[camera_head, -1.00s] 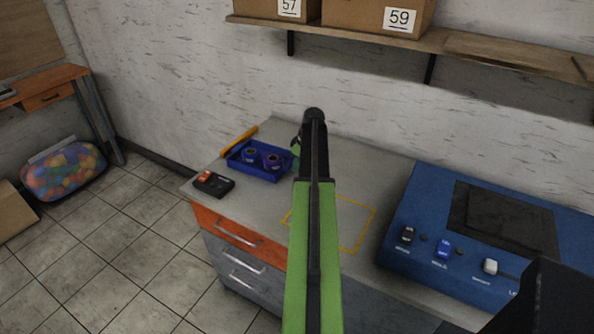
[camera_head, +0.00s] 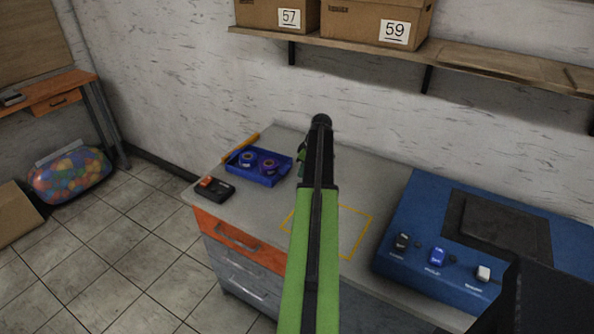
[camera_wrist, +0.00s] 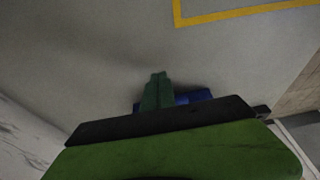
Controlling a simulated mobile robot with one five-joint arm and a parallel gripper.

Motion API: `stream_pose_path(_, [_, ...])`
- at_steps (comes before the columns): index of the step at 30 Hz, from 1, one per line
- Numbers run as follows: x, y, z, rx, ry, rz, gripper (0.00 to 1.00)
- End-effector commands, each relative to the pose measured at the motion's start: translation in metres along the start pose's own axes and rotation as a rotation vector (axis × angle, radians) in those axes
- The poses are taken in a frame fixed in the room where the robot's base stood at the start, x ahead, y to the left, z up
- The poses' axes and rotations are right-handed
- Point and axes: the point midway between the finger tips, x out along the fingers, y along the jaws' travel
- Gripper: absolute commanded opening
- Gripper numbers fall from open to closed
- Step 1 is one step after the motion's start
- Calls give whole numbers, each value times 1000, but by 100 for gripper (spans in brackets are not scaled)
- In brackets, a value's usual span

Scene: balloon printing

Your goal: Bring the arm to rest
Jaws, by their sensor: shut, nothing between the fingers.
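My arm, green with a black upper section, stretches up the middle of the head view over the workbench (camera_head: 268,212). My gripper (camera_wrist: 158,76) shows in the wrist view as two dark green fingers closed together, with nothing between them. Only a sliver of it shows beside the arm in the head view (camera_head: 302,157). The fingers are above the grey bench top, in front of part of a blue thing that I cannot make out fully.
A blue tray (camera_head: 259,181) with rolls lies left of the arm, near a black device (camera_head: 214,193) with an orange-red top. A blue machine (camera_head: 405,265) with switches stands at right. A yellow outline (camera_head: 370,232) marks the bench. Boxes (camera_head: 378,22) sit on the wall shelf (camera_head: 480,62).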

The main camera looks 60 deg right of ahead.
Motion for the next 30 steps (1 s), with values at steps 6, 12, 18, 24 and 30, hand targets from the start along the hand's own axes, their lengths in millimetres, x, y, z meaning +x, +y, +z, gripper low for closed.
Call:
stream_pose_path(6, [-65, -2, -7, -2, -1, -1, 0])
stream_pose_path(12, [-86, -3, -6, -5, -1, -2, 0])
stream_pose_path(18, [-83, -3, -5, -6, -1, -2, 0])
stream_pose_path(24, [-79, -10, -17, -24, -1, -8, 0])
stream_pose_path(30, [-47, -86, -124, -190, -1, -58, 0])
